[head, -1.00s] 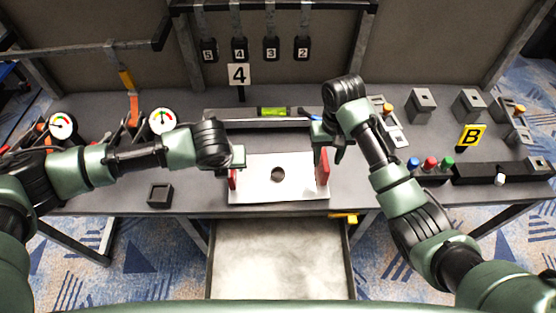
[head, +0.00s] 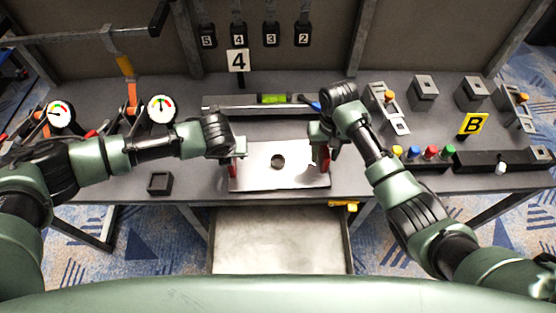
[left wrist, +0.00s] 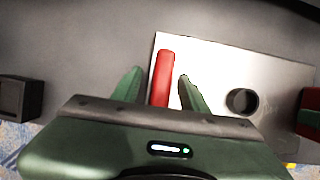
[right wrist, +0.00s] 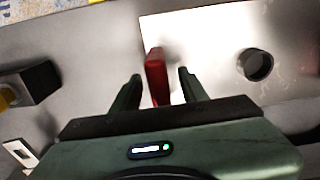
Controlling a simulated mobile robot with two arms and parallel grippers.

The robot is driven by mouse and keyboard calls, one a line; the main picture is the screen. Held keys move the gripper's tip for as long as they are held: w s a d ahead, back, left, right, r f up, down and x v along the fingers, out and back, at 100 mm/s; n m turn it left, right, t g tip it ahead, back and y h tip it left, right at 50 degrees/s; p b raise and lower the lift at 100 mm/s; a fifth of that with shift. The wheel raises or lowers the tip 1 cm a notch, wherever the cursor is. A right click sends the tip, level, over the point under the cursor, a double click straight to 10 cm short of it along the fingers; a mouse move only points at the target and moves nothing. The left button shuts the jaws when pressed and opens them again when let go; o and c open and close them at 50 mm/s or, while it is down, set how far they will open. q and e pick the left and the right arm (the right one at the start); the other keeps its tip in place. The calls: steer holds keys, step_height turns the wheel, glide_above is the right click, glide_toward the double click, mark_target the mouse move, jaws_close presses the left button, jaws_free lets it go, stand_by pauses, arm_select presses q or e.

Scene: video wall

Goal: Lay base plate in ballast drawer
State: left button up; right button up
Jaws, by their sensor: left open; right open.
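The base plate (head: 280,176) is a pale flat plate with a dark round hole and a red handle at each end. It lies on the bench top near the front edge. My left gripper (head: 236,157) is at the left red handle (left wrist: 164,78), with its open fingers on either side of it. My right gripper (head: 322,152) is at the right red handle (right wrist: 155,76), also open with a finger on each side. The ballast drawer (head: 280,241) is pulled out below the bench front, with a bare grey floor.
A rail with a green level (head: 274,99) lies behind the plate. A small dark square block (head: 160,184) sits to the left. A yellow piece (head: 344,206) sticks out at the bench edge on the right. Coloured buttons (head: 430,152) and fixtures fill the right side.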

arm_select(q)
steer(key=shift+x, duration=0.8)
arm_select(e)
steer(key=shift+f, duration=0.75)
arm_select(q)
jaws_close()
arm_select(e)
jaws_close()
arm_select(q)
steer(key=shift+r, duration=0.15)
arm_select(e)
steer(key=shift+w+r, duration=0.1)
